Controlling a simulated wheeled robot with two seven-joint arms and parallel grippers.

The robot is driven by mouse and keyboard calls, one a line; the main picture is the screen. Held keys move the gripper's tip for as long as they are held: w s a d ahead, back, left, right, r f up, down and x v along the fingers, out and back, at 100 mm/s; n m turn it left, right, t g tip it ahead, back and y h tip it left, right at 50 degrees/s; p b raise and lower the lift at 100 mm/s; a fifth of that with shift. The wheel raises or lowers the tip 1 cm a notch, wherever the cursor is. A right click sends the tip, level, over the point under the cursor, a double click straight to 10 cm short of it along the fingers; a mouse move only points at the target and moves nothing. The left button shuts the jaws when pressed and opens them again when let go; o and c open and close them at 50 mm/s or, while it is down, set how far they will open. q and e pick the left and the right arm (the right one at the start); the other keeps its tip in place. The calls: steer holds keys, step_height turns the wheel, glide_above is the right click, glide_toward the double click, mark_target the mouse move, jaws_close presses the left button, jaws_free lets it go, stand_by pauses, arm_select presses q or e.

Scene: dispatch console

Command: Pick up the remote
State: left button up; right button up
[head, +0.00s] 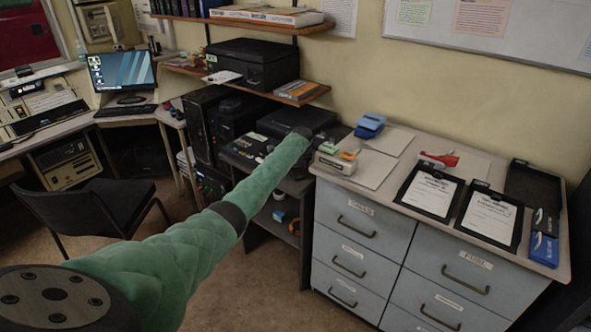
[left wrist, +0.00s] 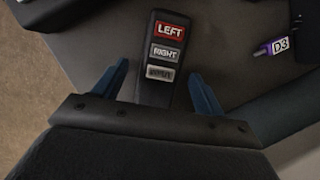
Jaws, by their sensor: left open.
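The remote (left wrist: 153,88) is a black slab with a red LEFT button, a grey RIGHT button and a third grey button whose label is hard to read. In the left wrist view it lies on a dark grey surface, its near end between the two blue fingers of my left gripper (left wrist: 158,71). The fingers are open, with a gap on each side of the remote. My right gripper is not in view.
A purple D3 tag (left wrist: 277,46) lies right of the remote. In the head view a black printer (head: 250,66) stands on the shelf above. The drawer cabinet (head: 372,225) on the right bears clipboards and a blue stapler-like item (head: 370,122). A black chair (head: 85,200) stands left.

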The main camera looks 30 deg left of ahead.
arm_select(q)
steer(key=c, duration=1.1)
